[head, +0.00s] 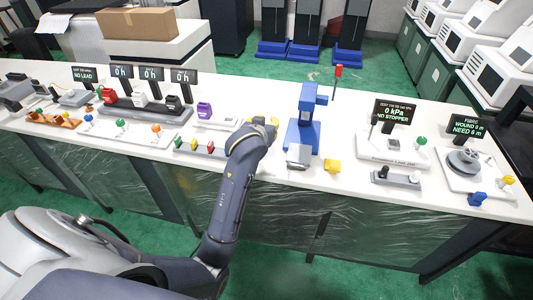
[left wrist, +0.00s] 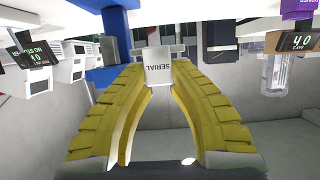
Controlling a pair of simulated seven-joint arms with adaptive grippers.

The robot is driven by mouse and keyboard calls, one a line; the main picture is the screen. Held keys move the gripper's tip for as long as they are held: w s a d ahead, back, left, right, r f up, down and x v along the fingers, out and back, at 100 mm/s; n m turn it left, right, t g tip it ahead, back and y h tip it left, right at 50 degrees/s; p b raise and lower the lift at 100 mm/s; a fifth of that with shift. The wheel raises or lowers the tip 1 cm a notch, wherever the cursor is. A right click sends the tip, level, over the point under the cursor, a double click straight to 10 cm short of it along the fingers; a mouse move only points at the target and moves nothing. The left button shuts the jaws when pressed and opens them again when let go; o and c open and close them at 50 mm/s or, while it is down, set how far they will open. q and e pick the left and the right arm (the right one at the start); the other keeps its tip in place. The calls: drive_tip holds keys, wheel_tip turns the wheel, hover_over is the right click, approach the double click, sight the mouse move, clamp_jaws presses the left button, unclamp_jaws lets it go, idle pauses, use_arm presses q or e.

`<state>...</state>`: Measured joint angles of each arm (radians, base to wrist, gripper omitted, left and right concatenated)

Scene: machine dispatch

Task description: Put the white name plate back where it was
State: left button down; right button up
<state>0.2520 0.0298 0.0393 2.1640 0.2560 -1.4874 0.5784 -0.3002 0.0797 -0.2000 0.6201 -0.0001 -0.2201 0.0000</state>
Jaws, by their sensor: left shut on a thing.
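The white name plate (left wrist: 158,68), marked SERIAL, is between the yellow fingertips of my left gripper (left wrist: 158,78) in the left wrist view. The gripper is shut on it, and the lettering appears upside down there. In the head view my left gripper (head: 265,124) is over the middle of the table, just left of the blue press (head: 302,130). The plate cannot be made out in the head view, and the wrist hides what is under it. My right gripper is in neither view.
The long white table (head: 345,100) carries several stations. A strip with coloured blocks (head: 203,148) lies left of my wrist, and a purple block (head: 204,110) is behind it. A yellow block (head: 333,166) sits in front of the press. A gauge stand (head: 393,150) is to the right.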

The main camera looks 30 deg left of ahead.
use_arm(q)
wheel_tip(320, 180, down, 14)
drive_tip(key=shift+r, duration=0.1)
idle(0.5)
drive_tip(key=c, duration=1.2)
unclamp_jaws()
drive_tip(key=shift+c, duration=0.2)
